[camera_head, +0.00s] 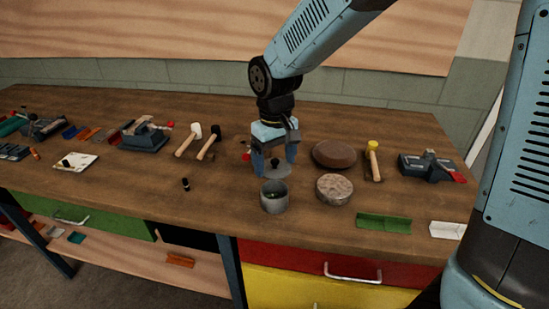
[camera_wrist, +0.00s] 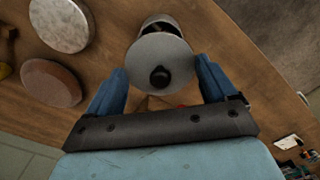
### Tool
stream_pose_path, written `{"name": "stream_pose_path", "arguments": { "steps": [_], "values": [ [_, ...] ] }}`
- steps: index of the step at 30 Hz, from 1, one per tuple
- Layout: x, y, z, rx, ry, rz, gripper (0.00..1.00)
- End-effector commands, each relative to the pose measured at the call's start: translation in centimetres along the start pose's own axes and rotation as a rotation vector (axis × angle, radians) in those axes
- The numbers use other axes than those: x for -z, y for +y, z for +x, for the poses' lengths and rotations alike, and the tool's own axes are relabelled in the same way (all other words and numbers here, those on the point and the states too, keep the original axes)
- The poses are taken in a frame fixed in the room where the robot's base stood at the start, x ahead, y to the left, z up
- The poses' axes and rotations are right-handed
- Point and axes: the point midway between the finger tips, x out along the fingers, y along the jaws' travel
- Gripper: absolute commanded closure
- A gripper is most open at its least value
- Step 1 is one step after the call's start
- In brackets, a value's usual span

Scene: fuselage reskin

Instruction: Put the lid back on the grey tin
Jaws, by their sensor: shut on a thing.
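The grey tin (camera_head: 274,200) stands upright and open on the workbench, near its front edge. In the wrist view the tin (camera_wrist: 158,20) shows partly behind the lid, and something brownish shows inside it. My gripper (camera_head: 275,163) is shut on the round grey lid (camera_head: 278,172), with one blue finger at each side of its rim. The lid is above and slightly behind the tin, apart from it in the head view. In the wrist view the lid (camera_wrist: 150,50), with its black knob, sits between the fingertips of my gripper (camera_wrist: 160,72) and overlaps the tin's opening.
A round mottled block (camera_head: 334,189) stands close right of the tin, with a brown disc (camera_head: 334,154) behind it. Mallets (camera_head: 208,143) lie to the left, and a yellow-headed mallet (camera_head: 373,160) lies right. A green tray (camera_head: 383,223) is at the front right. Bench left of the tin is mostly clear.

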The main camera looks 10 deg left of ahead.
Motion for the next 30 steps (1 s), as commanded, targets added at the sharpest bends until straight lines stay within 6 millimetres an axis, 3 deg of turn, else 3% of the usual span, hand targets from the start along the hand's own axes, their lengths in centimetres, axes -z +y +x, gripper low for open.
{"name": "stream_pose_path", "arguments": {
  "steps": [11, 30],
  "values": [
    [0.0, -0.1, 0.4, 0.000, -0.001, -0.003, 0.43],
    [0.0, -0.1, 5.2, 0.000, -0.003, -0.002, 0.43]
  ]
}}
